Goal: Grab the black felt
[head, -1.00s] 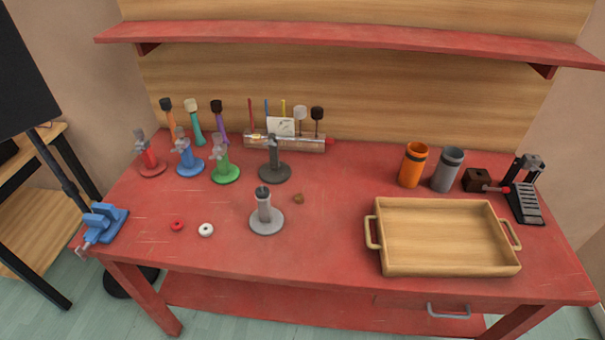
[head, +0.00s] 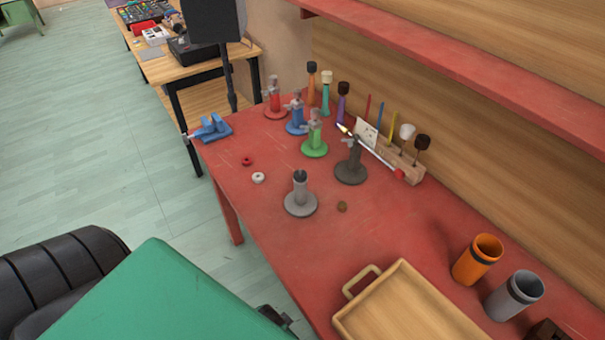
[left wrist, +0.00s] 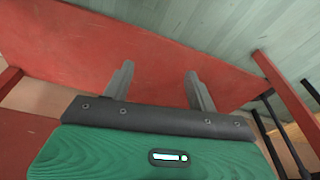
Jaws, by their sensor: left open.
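A light grey stand (head: 300,197) stands upright near the table's front edge in the head view, with a small dark piece (head: 299,175) at the top of its post. This may be the black felt, but it is too small to be sure. My right gripper is not in view.
A small brown piece (head: 342,207) lies right of the stand. A dark grey stand (head: 351,165) and red, blue and green (head: 314,137) stands are behind. A wooden tray (head: 378,318) and orange cup (head: 477,259) are at right; a blue clamp (head: 211,128) is on the far edge.

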